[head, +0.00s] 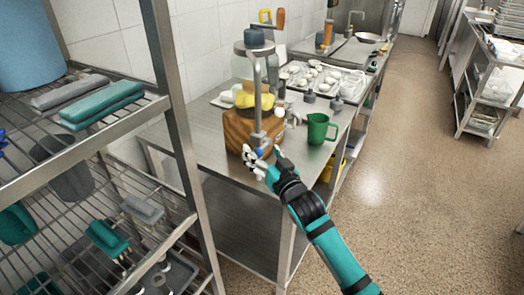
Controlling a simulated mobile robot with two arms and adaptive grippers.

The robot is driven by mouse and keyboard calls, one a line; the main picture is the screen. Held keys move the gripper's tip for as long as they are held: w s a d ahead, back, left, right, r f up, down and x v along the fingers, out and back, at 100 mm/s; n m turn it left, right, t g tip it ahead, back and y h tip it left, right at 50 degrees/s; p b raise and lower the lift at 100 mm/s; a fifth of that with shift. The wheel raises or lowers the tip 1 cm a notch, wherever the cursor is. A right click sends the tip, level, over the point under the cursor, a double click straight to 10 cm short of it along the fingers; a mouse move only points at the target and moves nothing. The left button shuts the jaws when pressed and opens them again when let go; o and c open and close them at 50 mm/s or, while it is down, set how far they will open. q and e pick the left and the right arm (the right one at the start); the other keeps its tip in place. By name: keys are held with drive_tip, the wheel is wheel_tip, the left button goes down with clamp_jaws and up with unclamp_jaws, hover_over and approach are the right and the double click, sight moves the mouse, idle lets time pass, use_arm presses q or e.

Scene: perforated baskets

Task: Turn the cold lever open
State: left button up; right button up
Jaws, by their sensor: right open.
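A tall grey metal tap (257,85) with a curved neck stands near the front of the steel table. A small blue part (260,153) shows at its lower end and looks like the cold lever, but it is too small to tell which way it is turned. My right gripper (258,160) is at this blue part, with its pale fingers open around or beside it. I cannot tell whether they touch it. The gripper partly hides the tap's base. My left gripper is not in view.
A wooden block (236,134) with a clear jar above it stands right behind the tap. A green jug (319,129) stands to the right. A wire shelf (150,108) with bins and cloths fills the left. The floor (400,170) at right is clear.

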drive_tip(key=shift+w+a, duration=0.1)
drive_tip(key=shift+w, duration=0.2)
drive_tip(key=shift+r, duration=0.1)
clamp_jaws()
